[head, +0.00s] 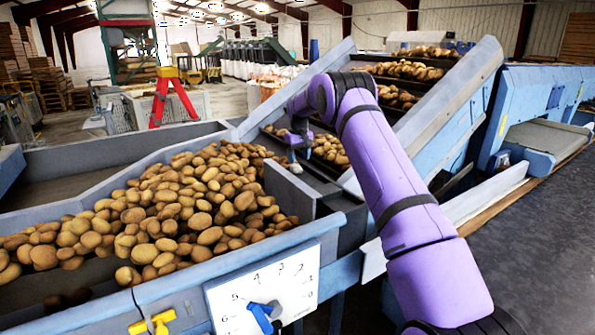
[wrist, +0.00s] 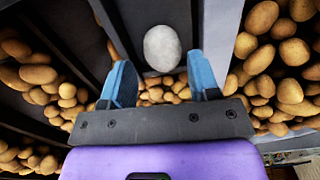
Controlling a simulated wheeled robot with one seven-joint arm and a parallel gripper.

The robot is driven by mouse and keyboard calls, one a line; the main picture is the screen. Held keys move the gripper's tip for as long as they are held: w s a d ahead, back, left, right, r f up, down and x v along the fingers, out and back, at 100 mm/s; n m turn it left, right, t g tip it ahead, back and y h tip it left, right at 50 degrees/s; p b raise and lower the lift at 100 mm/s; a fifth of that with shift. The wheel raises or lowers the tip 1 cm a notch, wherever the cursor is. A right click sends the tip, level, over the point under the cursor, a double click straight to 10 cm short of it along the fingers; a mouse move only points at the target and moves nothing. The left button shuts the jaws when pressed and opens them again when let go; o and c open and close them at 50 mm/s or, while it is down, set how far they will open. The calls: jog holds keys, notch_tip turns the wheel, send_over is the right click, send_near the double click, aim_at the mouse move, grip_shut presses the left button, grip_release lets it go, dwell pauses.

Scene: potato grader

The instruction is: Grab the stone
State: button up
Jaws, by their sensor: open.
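The stone (wrist: 162,48) is a pale grey, rounded lump in the wrist view, lying on the dark conveyor just beyond my fingertips. My gripper (wrist: 160,80) has two blue fingers, spread apart with nothing between them; the stone shows ahead of the gap, roughly centred. I cannot tell the exact distance between fingers and stone.
Many potatoes (head: 190,210) fill the hopper at left. More lie on the inclined conveyor (head: 432,107) between its metal side walls. A divider (wrist: 220,35) stands right of the stone in the wrist view. A dial panel (head: 265,295) is at the front.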

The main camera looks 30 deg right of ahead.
aim_at(298, 166)
jog(key=shift+w+f, duration=0.15)
jog(key=shift+f, duration=1.25)
jog(key=shift+w+f, duration=0.1)
jog(key=shift+f, duration=1.25)
jog(key=shift+c, duration=0.3)
jog(key=c, duration=0.5)
jog(key=shift+r, duration=0.1)
jog(key=shift+c, duration=0.2)
